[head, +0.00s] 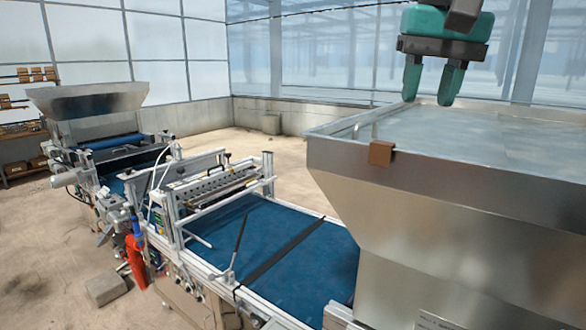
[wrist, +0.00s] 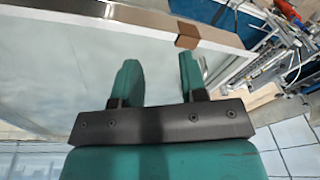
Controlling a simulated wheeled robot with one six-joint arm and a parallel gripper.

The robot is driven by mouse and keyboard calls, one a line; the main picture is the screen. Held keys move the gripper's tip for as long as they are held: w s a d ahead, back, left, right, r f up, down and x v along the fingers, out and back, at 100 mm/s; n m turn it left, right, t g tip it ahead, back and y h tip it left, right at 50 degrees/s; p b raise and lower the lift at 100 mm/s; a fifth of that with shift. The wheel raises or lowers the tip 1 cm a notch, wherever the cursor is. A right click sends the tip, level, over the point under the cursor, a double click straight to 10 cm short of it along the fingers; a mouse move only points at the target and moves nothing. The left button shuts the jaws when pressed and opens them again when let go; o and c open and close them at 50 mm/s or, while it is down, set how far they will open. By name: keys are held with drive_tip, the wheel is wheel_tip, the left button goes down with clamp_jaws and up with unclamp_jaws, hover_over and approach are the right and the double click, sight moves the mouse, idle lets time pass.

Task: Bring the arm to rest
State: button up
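My gripper (head: 433,80) is teal with a dark crossbar and hangs at the upper right of the head view. Its two fingers point down, apart, with nothing between them. It is above the far rim of the large metal hopper (head: 440,205). In the wrist view the two teal fingers (wrist: 160,82) are spread and empty, with the hopper rim (wrist: 130,14) beyond them. Part of my arm is cut off by the top edge of the head view.
A second hopper (head: 85,100) stands far left. A grey block (head: 106,288) lies on the floor. Open floor lies behind the line.

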drive_tip(key=s+a+f+n+g+y, duration=0.25)
drive_tip(key=s+f+n, duration=0.65)
drive_tip(key=s+f, duration=1.15)
wheel_tip(320, 180, down, 21)
drive_tip(key=y+b, duration=0.1)
drive_tip(key=b, duration=1.8)
drive_tip(key=shift+w+a+f+t, duration=0.15)
drive_tip(key=shift+w+f+t, duration=0.05)
drive_tip(key=shift+w+t, duration=0.2)
